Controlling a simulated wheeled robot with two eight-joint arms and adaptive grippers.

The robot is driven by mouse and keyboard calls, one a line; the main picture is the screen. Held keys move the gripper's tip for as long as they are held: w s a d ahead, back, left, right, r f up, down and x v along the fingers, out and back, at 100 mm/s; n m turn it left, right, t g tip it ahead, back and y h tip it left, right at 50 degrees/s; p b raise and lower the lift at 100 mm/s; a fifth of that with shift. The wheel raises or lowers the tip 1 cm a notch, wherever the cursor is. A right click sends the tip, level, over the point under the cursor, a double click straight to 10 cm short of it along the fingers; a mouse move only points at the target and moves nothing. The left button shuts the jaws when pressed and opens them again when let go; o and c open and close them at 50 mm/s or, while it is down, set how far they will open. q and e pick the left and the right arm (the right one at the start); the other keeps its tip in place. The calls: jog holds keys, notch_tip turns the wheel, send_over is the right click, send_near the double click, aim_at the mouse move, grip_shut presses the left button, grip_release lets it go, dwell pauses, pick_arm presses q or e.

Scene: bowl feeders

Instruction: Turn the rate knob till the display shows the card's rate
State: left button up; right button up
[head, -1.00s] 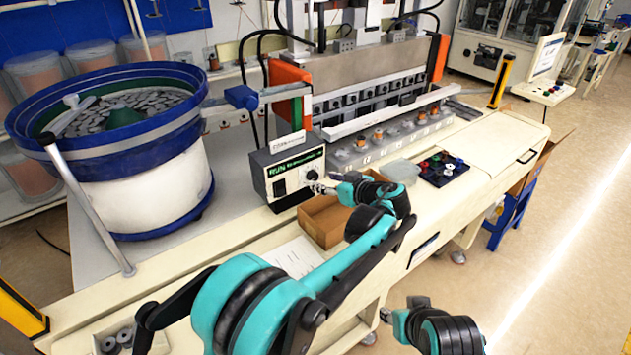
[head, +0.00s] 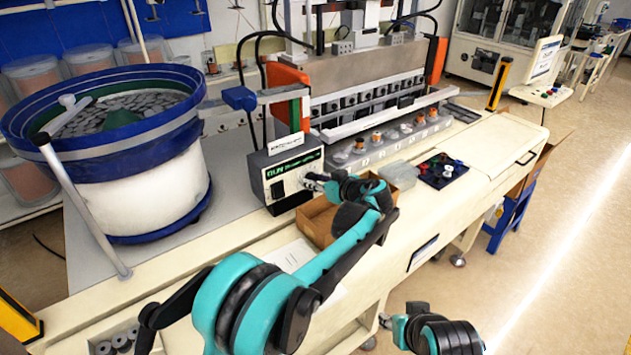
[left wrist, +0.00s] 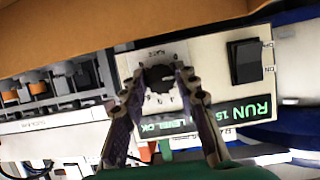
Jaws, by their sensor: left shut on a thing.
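The feeder control box (head: 277,203) stands on the bench with a green-lit display (head: 294,165) on its front. In the left wrist view the display (left wrist: 222,112) appears turned round; it reads RUN, a number starting with 15, and LEVEL OK. The dark round rate knob (left wrist: 159,77) sits on a white dial plate. My left gripper (head: 310,183) is at the box front, its fingers on both sides of the knob and shut on it. A small white card (head: 285,144) stands on the box top; its print is too small to read. My right gripper (head: 387,321) is low at the front, away from the bench.
An open cardboard box (head: 316,220) sits just below my left wrist. A blue-rimmed bowl feeder (head: 165,145) stands to the left. A black tray (head: 432,182) with coloured parts lies to the right. A white paper (head: 283,258) lies partly under my left arm.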

pick_arm(q)
jog(key=shift+w+d+m+g+y+p, duration=0.1)
jog(key=shift+m+g+y+p, duration=0.3)
jog(key=shift+m+y+p, duration=0.55)
jog(key=shift+m+g+y, duration=0.3)
jog(key=shift+m+y, duration=0.25)
jog(key=shift+m, duration=0.8)
jog(key=o, duration=1.2)
jog(key=shift+c, duration=0.2)
jog(key=v, duration=1.2)
